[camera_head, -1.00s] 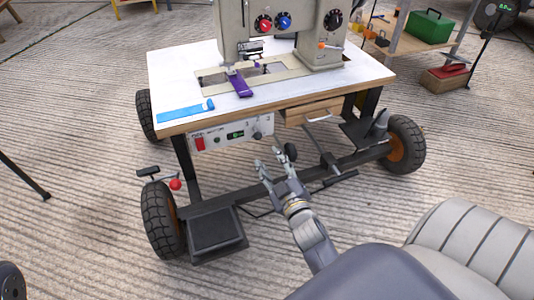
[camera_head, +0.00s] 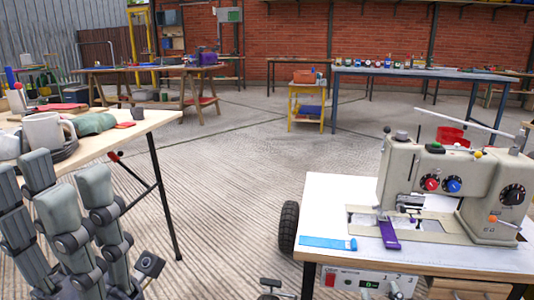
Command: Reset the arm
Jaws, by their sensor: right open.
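My right gripper (camera_head: 66,182) is large and close at the lower left in the head view, with its grey jointed fingers pointing up. It is open, with a gap between the fingers, and I see nothing held in it. It overlaps the near side of the wooden table at the left, and I cannot tell how far in front of it it is. Its wrist and arm are out of frame. My left gripper is not in view.
A sewing machine (camera_head: 470,190) stands on a white-topped table (camera_head: 330,205) at the lower right, with a blue strip (camera_head: 325,242) on it. A white mug (camera_head: 44,132) stands on the left wooden table (camera_head: 150,122). Open floor (camera_head: 230,170) lies between.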

